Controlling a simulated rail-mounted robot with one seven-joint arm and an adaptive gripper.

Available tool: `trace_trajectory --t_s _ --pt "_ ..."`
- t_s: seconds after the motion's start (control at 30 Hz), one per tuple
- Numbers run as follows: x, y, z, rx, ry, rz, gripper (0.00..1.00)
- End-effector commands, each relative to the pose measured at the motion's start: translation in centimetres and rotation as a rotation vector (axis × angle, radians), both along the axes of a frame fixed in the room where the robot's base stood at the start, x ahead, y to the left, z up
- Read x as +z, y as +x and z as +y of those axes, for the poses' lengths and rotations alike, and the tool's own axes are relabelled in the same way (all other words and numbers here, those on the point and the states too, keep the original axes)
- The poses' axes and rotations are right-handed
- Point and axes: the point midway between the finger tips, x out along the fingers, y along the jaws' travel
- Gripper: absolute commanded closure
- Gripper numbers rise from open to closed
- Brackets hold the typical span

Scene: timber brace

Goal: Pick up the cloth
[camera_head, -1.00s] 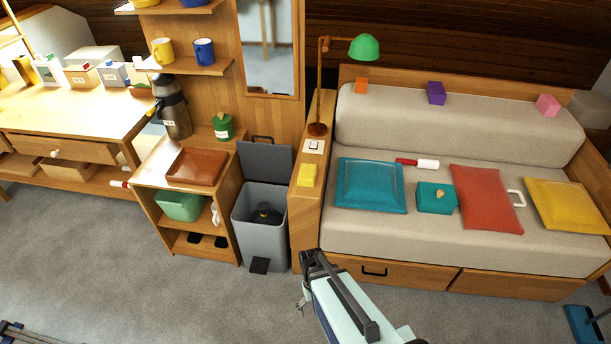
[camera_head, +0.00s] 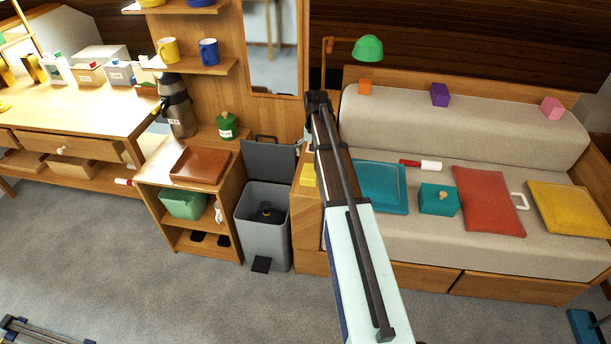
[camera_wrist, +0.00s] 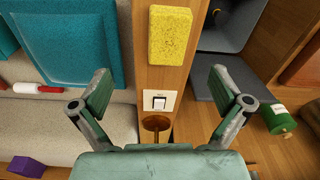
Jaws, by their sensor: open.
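A yellow, textured, block-like piece, which seems to be the cloth (camera_head: 308,175), lies on the narrow wooden ledge beside the sofa. In the wrist view the yellow cloth (camera_wrist: 169,47) lies flat at the top middle, just beyond a white switch plate. My gripper (camera_wrist: 163,88) is open and empty, with its two fingers spread on either side of the ledge. The cloth is ahead of the fingertips, apart from them. In the head view my arm hides the switch plate and part of the ledge, and most of the gripper.
A white switch plate (camera_wrist: 159,101) and a green lamp (camera_head: 367,48) are on the ledge. A grey bin (camera_head: 263,222) with its lid raised stands left of it. The sofa on the right holds a teal cushion (camera_head: 385,188) and a teal box (camera_head: 438,199).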

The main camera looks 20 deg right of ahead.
Motion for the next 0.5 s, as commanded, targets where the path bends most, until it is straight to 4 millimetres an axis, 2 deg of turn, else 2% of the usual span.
trace_trajectory --t_s 0.03,0.17,0.2,0.37,0.5 --pt "2.2 1.7 -0.9 -0.017 -0.002 -0.010 0.00" --pt "6.0 3.8 -1.9 -0.065 0.003 -0.002 0.00" --pt "6.1 4.2 -2.0 -0.084 0.011 0.020 0.00" --pt "5.2 2.7 -1.5 -0.137 0.027 0.074 0.00" --pt "3.3 2.6 -1.5 -0.139 0.027 0.074 0.00"
